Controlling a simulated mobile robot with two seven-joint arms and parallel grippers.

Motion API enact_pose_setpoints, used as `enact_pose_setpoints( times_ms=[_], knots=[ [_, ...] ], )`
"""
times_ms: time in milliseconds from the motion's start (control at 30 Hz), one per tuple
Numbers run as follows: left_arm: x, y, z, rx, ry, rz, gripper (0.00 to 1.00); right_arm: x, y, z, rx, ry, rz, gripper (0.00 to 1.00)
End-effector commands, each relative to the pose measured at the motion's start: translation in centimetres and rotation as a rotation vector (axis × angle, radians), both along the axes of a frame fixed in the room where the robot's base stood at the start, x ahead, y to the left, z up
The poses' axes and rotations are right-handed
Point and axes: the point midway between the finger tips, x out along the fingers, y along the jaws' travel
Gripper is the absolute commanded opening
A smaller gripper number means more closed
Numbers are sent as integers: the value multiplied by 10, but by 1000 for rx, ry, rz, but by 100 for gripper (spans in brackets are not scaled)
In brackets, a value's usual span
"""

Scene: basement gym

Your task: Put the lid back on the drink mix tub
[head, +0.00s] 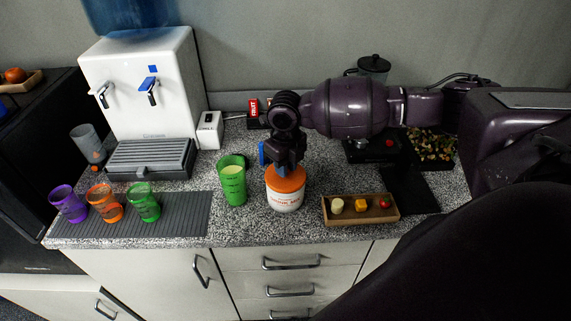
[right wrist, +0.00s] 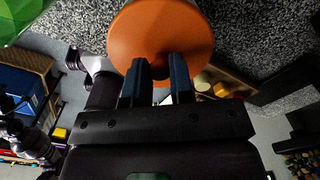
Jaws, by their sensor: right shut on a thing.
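The drink mix tub (head: 285,201) is white with orange lettering and stands upright near the counter's front edge. The round orange lid (head: 287,180) is over its mouth and looks level. I cannot tell whether it is fully seated. My right gripper (head: 283,162) comes down from above and is shut on the lid. The lid hides the tub there. My left gripper is not in view.
A green cup (head: 232,185) stands close left of the tub. A wooden tray (head: 345,217) with small food pieces lies close to its right. Several coloured cups stand on a grey mat (head: 185,215) at the left, before a white water dispenser (head: 150,75).

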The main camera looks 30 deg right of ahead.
Motion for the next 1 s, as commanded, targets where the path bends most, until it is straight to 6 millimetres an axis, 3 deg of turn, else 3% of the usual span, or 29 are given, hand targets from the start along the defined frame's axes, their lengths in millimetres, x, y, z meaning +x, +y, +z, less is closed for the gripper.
enact_pose_setpoints(
  times_ms=[1000],
  knots=[
    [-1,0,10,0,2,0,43,0,0,1,0,0,0,0]
  ],
)
